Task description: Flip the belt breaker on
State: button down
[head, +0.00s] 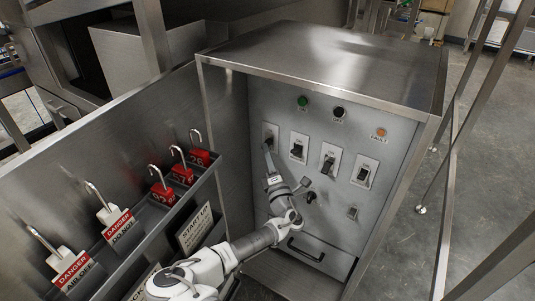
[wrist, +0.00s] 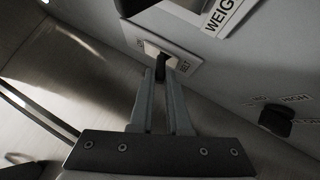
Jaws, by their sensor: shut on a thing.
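The belt breaker (head: 271,129) is the leftmost of the row of switches on the grey cabinet panel in the head view. My gripper (head: 268,149) is at this breaker, and in the wrist view my gripper's fingers (wrist: 161,80) are closed on the lever from both sides. The fingers hide part of the lever, and I cannot tell which way it is set.
Other breakers (head: 299,147) sit to the right, one labelled WEIGH (wrist: 222,14). A black knob (head: 310,197) and a drawer handle (head: 305,251) lie below. A green button (head: 303,102) is above. The open door at left holds a rack with red padlocks (head: 163,193) and tags.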

jog(key=shift+r, duration=0.15)
notch_tip(320, 180, up, 4)
jog(key=m+g+p, duration=0.3)
jog(key=p, duration=0.6)
jog(key=m+g+h+p, duration=0.1)
jog(key=m+g+p, duration=0.2)
jog(key=p, duration=0.7)
jog(key=shift+m+h, duration=0.3)
jog(key=shift+m, duration=0.2)
jog(key=shift+g, duration=0.4)
jog(key=c, duration=0.9)
grip_release()
